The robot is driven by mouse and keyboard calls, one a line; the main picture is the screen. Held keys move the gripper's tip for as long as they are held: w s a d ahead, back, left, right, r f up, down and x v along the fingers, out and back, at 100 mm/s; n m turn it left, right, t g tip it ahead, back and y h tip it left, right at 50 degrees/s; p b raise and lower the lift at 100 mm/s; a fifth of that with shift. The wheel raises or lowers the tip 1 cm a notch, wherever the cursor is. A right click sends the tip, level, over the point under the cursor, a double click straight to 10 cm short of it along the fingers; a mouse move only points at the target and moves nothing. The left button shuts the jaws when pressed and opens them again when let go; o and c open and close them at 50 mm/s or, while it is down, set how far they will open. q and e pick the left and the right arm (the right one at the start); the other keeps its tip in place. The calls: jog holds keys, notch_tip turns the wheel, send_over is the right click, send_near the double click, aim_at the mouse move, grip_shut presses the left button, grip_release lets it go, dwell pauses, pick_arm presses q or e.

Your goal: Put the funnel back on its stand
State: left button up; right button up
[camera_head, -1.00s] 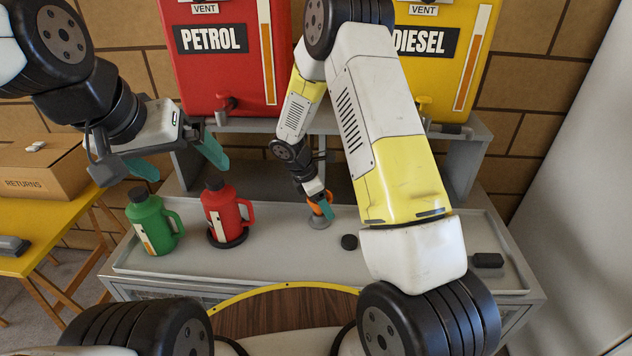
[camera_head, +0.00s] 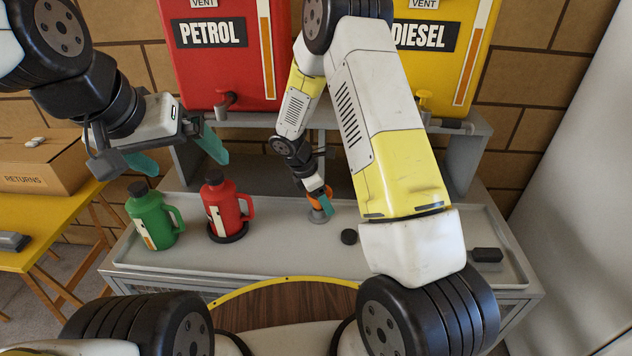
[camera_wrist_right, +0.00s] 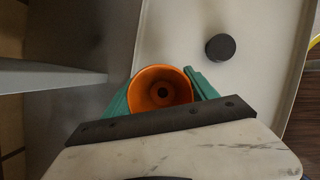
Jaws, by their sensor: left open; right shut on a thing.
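The orange funnel (camera_head: 316,203) is between the teal fingers of my right gripper (camera_head: 320,194), which is shut on it above the grey bench tray. In the right wrist view the funnel (camera_wrist_right: 160,88) shows its open mouth and dark centre hole, held upright. A small round grey piece (camera_head: 318,217) shows right below the funnel; I cannot tell whether they touch. A thin grey upright post (camera_head: 321,150), perhaps the stand, rises behind, partly hidden by my right arm.
A green jug (camera_head: 150,220) and a red jug (camera_head: 222,208) stand at the tray's left. A black round cap (camera_head: 349,237) lies right of the funnel; a black block (camera_head: 487,255) sits farther right. Petrol (camera_head: 215,70) and diesel (camera_head: 460,75) tanks stand behind.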

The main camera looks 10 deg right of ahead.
jog(key=shift+f, duration=0.6)
dwell(0.3)
jog(key=o, duration=1.2)
jog(key=shift+r, duration=0.1)
jog(key=shift+v, duration=5.45)
jog(key=shift+d, duration=0.1)
